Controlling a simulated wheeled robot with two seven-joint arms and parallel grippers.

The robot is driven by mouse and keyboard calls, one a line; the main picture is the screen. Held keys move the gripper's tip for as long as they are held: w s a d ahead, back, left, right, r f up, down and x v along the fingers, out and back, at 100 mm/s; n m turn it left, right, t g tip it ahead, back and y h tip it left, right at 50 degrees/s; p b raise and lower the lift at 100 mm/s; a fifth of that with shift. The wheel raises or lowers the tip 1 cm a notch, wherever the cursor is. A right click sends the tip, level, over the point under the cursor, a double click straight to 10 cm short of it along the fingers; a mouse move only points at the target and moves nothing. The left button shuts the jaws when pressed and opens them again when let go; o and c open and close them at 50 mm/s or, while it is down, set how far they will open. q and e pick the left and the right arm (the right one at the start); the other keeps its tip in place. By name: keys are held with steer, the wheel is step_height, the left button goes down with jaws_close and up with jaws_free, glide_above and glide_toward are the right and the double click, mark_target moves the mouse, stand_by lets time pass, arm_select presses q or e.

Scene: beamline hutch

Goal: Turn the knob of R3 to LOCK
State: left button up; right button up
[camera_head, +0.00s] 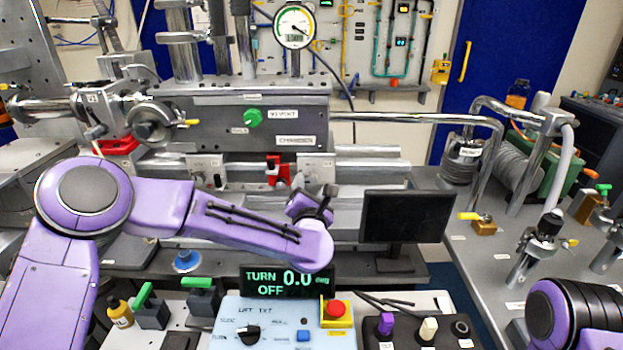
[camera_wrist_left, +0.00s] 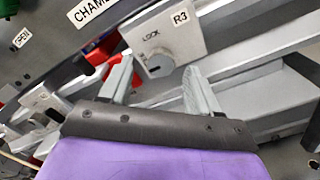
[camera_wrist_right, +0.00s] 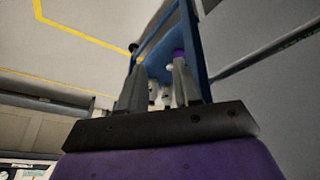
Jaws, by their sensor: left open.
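The R3 plate (camera_wrist_left: 170,32) shows in the left wrist view, with a LOCK label above its round grey knob (camera_wrist_left: 158,66). A dark slot shows on the knob's face; I cannot tell its exact setting. My left gripper (camera_wrist_left: 160,72) is open, its two fingers apart on either side of the knob in that view. I cannot tell whether they touch it. In the head view my left gripper (camera_head: 310,203) is in front of the rail below the chamber, hiding most of the R3 area. My right gripper (camera_wrist_right: 158,68) is open and empty in the right wrist view.
A red clamp (camera_head: 278,168) is just left of the left gripper. A black monitor (camera_head: 405,222) stands to its right. A control box (camera_head: 268,325) with a red button (camera_head: 336,309) and a TURN display (camera_head: 287,282) reading 0.0 deg, OFF, are below the arm.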

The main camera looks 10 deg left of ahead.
mark_target(311, 182)
arm_select(q)
steer(key=shift+x, duration=1.5)
steer(key=c, duration=1)
steer(key=shift+c, duration=0.2)
steer(key=shift+f+m, duration=0.1)
steer(key=shift+m, duration=0.2)
steer(key=shift+d+m, duration=0.1)
steer(key=shift+m, duration=1.1)
steer(key=m, duration=0.4)
steer(key=shift+m, duration=0.3)
steer(key=m, duration=0.5)
steer(key=shift+m, duration=0.3)
steer(key=shift+f+m+p, duration=0.15)
steer(key=shift+m+p, duration=0.45)
steer(key=shift+m, duration=1.6)
